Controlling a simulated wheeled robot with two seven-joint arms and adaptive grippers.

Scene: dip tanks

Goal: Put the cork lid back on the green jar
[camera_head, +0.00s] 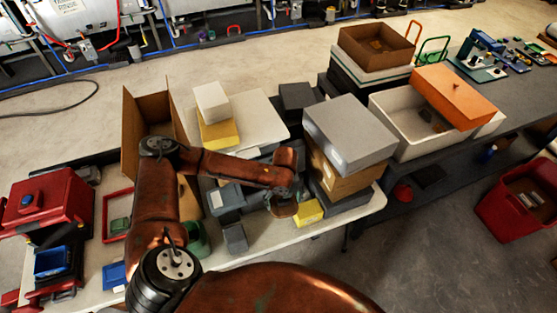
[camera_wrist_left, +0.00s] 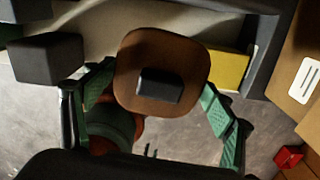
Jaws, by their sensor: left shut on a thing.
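The cork lid (camera_head: 284,210) is a brown rounded disc held above the table near its front edge. In the left wrist view the lid (camera_wrist_left: 145,52) shows a dark block-like knob. My left gripper (camera_head: 285,195) is shut on the lid; in the wrist view its green fingers (camera_wrist_left: 160,95) lie at the lid's two sides. A green rounded vessel, likely the green jar (camera_head: 198,240), stands on the table left of the gripper, partly hidden by my arm. In the wrist view a green rounded thing (camera_wrist_left: 112,125) shows behind one finger; I cannot tell what it is. My right gripper is not seen.
A small grey block (camera_head: 235,238) stands between the vessel and the lid. A yellow block (camera_head: 308,212) lies just right of the lid. Stacked boxes (camera_head: 348,135) rise to the right, and an open cardboard box (camera_head: 147,115) stands behind my arm. A red case (camera_head: 45,202) is far left.

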